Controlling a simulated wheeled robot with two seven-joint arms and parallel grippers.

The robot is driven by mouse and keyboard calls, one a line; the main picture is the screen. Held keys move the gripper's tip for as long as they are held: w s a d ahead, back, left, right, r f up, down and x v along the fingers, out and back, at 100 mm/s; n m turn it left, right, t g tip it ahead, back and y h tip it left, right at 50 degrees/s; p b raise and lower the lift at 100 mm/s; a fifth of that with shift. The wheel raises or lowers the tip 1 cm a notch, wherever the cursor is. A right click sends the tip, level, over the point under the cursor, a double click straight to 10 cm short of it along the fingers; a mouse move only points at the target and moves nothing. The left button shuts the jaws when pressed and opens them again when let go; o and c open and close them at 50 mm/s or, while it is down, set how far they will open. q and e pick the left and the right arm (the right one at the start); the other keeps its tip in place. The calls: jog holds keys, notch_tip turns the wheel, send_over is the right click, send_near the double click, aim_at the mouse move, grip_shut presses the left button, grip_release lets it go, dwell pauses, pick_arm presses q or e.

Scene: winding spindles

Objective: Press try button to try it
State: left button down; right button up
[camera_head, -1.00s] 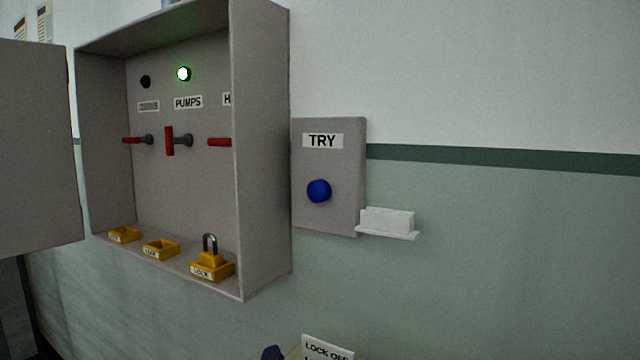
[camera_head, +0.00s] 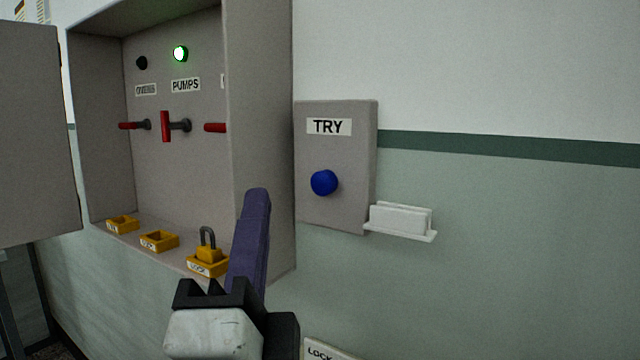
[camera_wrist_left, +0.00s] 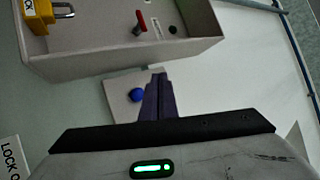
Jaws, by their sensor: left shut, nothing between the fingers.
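The blue try button (camera_head: 323,182) sits on a grey panel (camera_head: 350,215) under a label that reads TRY. It also shows in the left wrist view (camera_wrist_left: 136,95), just left of the fingertips. My left gripper (camera_head: 257,195) is shut and empty, its purple fingers pointing up in front of the cabinet's right side wall. In the head view its tips are left of the button and a little lower, apart from it. My right gripper is not in view.
An open grey cabinet (camera_head: 262,120) stands left of the panel, with red handles, a lit green lamp (camera_head: 180,54) and a yellow padlock (camera_head: 207,254). A white ledge (camera_head: 402,222) juts out at the panel's lower right. The wall further right is clear.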

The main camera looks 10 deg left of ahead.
pick_arm(q)
jog(key=w+d, duration=0.2)
jog(key=w, duration=0.6)
jog(key=shift+d+b, duration=0.4)
jog(key=shift+w+d, duration=0.1)
dwell(1.6)
jog(key=shift+w, duration=0.25)
jog(key=shift+w+d, duration=0.2)
jog(key=shift+w, duration=0.2)
dwell(0.7)
dwell(0.3)
jog(key=shift+s+a, duration=0.3)
jog(key=shift+s, duration=0.55)
jog(key=s, duration=0.1)
jog(key=s+a, duration=0.1)
jog(key=s, duration=0.2)
jog(key=shift+s+a+p, duration=0.3)
jog(key=shift+s+a, duration=0.05)
